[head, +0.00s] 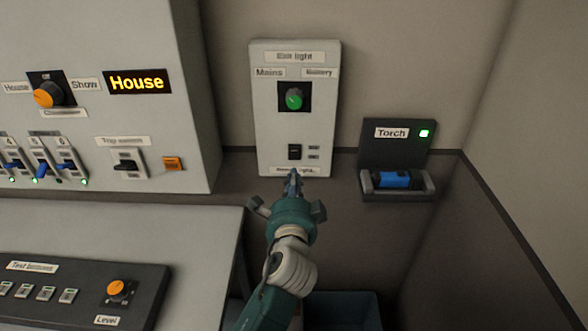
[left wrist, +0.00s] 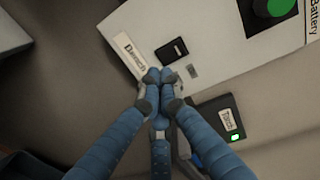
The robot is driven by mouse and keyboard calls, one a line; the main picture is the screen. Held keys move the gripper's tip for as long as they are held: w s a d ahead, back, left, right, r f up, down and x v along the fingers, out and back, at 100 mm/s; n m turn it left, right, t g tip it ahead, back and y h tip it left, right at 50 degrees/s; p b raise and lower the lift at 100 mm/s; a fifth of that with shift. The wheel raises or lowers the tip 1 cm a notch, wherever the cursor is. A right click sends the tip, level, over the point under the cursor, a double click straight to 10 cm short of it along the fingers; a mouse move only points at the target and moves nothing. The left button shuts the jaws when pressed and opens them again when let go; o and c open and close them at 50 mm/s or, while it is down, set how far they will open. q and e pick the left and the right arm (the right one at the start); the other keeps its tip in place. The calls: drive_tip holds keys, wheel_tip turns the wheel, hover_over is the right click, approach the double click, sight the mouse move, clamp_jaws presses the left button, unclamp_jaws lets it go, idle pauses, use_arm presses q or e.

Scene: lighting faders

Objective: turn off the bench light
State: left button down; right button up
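A black switch (head: 294,152) sits low on a pale wall panel (head: 265,125), just above a label (head: 290,170) that reads roughly "Bench light" and is partly covered. Two small plates are beside the switch. My left gripper (head: 294,178) points up at the panel's lower edge, just below the switch. In the left wrist view the switch (left wrist: 172,51) lies just beyond the fingertips (left wrist: 159,76), apart from them in the picture. The fingertips are together with nothing between them. Whether they touch the panel, I cannot tell. My right gripper is not in view.
Above the switch is a green knob (head: 294,99) between Mains and Battery labels. To the right, a torch (head: 394,180) rests in a wall holder with a lit green lamp (head: 424,133). A large control panel (head: 190,60) stands left; a desk console (head: 80,295) lies below it.

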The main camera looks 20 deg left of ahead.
use_arm(q)
drive_tip(key=v, duration=0.6)
drive_tip(key=shift+s, duration=0.15)
drive_tip(key=d+f+g+h, duration=0.2)
drive_tip(key=f, duration=0.8)
drive_tip(key=d+f+g+h, duration=0.1)
drive_tip(key=d+f, duration=0.1)
drive_tip(key=f, duration=0.8)
drive_tip(key=s+f+n+g+h, duration=0.1)
drive_tip(key=s+f+g, duration=0.2)
drive_tip(key=s+f, duration=0.55)
drive_tip(key=s+f+n+g+h, duration=0.1)
drive_tip(key=s+f+n+g, duration=0.15)
drive_tip(key=f, duration=1.15)
drive_tip(key=s+a+f+n+g, duration=0.2)
drive_tip(key=s+f, duration=0.7)
drive_tip(key=s, duration=0.1)
drive_tip(key=s+a+f+n+g, duration=0.2)
drive_tip(key=s+f, duration=0.6)
drive_tip(key=s, duration=0.2)
drive_tip(key=s+a+f+n+g, duration=0.1)
drive_tip(key=s+a+f+n, duration=0.1)
drive_tip(key=s, duration=0.7)
drive_tip(key=s+a+f+n+g, duration=0.2)
drive_tip(key=s+a+f+n, duration=0.1)
drive_tip(key=s, duration=0.6)
drive_tip(key=shift+a+f, duration=0.8)
drive_tip(key=shift+s, duration=0.1)
